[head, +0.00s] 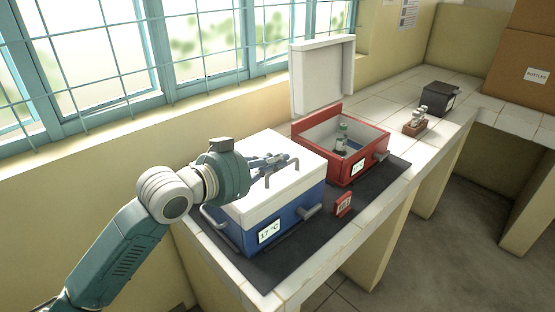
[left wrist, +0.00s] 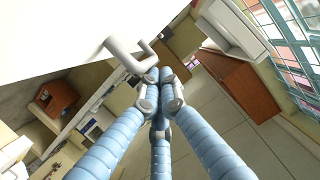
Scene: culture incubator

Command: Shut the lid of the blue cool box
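The blue cool box (head: 290,212) stands on a dark mat on the counter, with a "17 °C" label on its front. Its white lid (head: 300,150) lies flat over the blue body and looks shut. A grey bar handle (head: 283,170) is on top of the lid; it also shows in the left wrist view (left wrist: 128,55). My left gripper (head: 272,159) is just over the lid beside this handle. In the left wrist view its three fingers (left wrist: 165,80) come together at the tips, with nothing seen between them. The handle is close by the fingertips. My right gripper is out of view.
A red cool box (head: 347,175) stands behind with its white lid (head: 322,77) raised and a green bottle (head: 342,138) inside. A small red sign (head: 343,204) stands on the mat. A black box (head: 436,98) and a small brown rack (head: 415,126) are farther along the counter.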

